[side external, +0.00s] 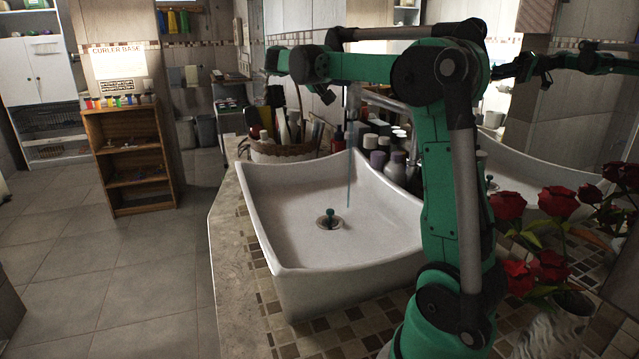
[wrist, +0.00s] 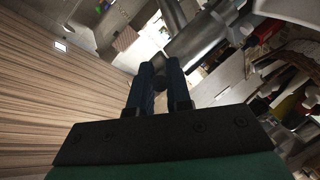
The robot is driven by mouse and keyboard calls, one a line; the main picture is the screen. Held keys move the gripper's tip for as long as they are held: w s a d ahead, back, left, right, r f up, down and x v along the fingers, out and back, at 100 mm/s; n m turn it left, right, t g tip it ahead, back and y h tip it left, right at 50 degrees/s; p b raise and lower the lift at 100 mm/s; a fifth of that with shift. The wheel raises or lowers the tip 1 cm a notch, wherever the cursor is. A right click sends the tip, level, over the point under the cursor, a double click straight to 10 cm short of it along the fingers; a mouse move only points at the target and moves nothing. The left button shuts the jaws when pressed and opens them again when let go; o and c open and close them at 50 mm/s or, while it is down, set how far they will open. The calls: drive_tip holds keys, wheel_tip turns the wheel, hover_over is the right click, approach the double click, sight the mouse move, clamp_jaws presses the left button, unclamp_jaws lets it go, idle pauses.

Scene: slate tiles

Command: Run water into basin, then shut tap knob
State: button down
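The white basin (side external: 290,190) stands on the tiled counter, with a drain plug (side external: 329,220) in its floor. A thin bluish stream of water (side external: 349,150) falls into the basin, so the tap is running. In the wrist view, the metallic tap body (wrist: 198,48) lies just beyond my gripper (wrist: 160,66). My two blue fingers stand apart, with a dark rounded part (wrist: 160,82), apparently the tap knob, in the gap between them. I cannot tell whether they press on it.
A basket of toiletries (side external: 280,150) and several bottles (side external: 383,150) crowd the counter behind the basin. Red roses (side external: 540,205) in a vase (side external: 555,325) stand at the right. A mirror (side external: 510,140) behind reflects my arm. The floor at left is open.

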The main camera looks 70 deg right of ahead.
drive_tip(key=shift+s+t, duration=0.1)
drive_tip(key=shift+t, duration=0.2)
drive_tip(key=shift+s+d+n+t, duration=0.15)
drive_tip(key=shift+s+n+t, duration=0.4)
drive_tip(key=shift+n+t, duration=0.95)
drive_tip(key=shift+s+d+n+t, duration=0.2)
drive_tip(key=shift+s+n+t, duration=0.3)
drive_tip(key=shift+n+t, duration=0.95)
drive_tip(key=shift+s+d+n+t, duration=0.15)
drive_tip(key=shift+s+n+t, duration=0.6)
drive_tip(key=shift+t, duration=1.2)
drive_tip(key=shift+w+n, duration=0.25)
drive_tip(key=shift+n, duration=0.05)
drive_tip(key=c, duration=0.8)
unclamp_jaws()
drive_tip(key=shift+v, duration=2.8)
drive_tip(key=shift+s, duration=0.1)
drive_tip(key=shift+c, duration=0.2)
